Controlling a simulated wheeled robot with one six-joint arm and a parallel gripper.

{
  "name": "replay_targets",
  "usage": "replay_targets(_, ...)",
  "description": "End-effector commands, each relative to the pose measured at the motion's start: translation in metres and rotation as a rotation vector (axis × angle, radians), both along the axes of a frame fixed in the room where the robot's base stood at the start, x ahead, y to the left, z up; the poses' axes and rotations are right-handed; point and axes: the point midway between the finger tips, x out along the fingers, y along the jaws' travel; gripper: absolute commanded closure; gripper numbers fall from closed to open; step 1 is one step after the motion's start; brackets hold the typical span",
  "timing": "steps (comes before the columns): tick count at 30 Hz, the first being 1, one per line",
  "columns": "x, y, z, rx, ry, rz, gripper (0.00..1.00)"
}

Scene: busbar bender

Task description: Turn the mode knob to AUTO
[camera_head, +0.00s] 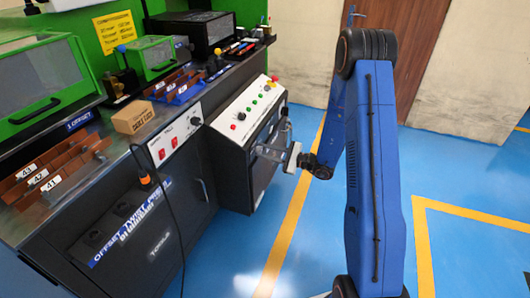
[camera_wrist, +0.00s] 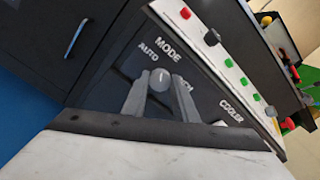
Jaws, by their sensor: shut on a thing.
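The mode knob (camera_wrist: 160,79) is a small grey round knob on the dark panel (camera_wrist: 118,75) of the cabinet. The word MODE stands above it, AUTO is at its upper left, and a label at its right is partly covered by a finger. My gripper (camera_wrist: 159,88) has one finger on each side of the knob and is shut on it. Which label the knob points at is hard to tell. In the head view, my gripper (camera_head: 268,152) reaches the cabinet front from the right, and the knob cannot be made out.
A COOLER label (camera_wrist: 231,112) is right of the knob. A white sloped control strip (camera_head: 240,115) with coloured buttons runs above the panel. A cardboard box (camera_head: 133,117) stands on the bench, and a black cable (camera_head: 172,215) hangs at the left.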

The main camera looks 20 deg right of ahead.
Motion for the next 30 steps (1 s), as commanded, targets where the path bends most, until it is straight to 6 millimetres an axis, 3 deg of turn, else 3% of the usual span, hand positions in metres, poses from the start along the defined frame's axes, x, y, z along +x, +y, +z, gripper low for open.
replay_targets(12, -0.0006, -0.0006, -0.0006, -0.112, -0.152, -0.001, 0.96)
replay_targets(29, -0.0008, -0.0004, -0.0009, -0.128, -0.174, 0.000, 0.96)
replay_targets(30, -0.0008, -0.0004, -0.0009, -0.128, -0.174, 0.000, 0.67)
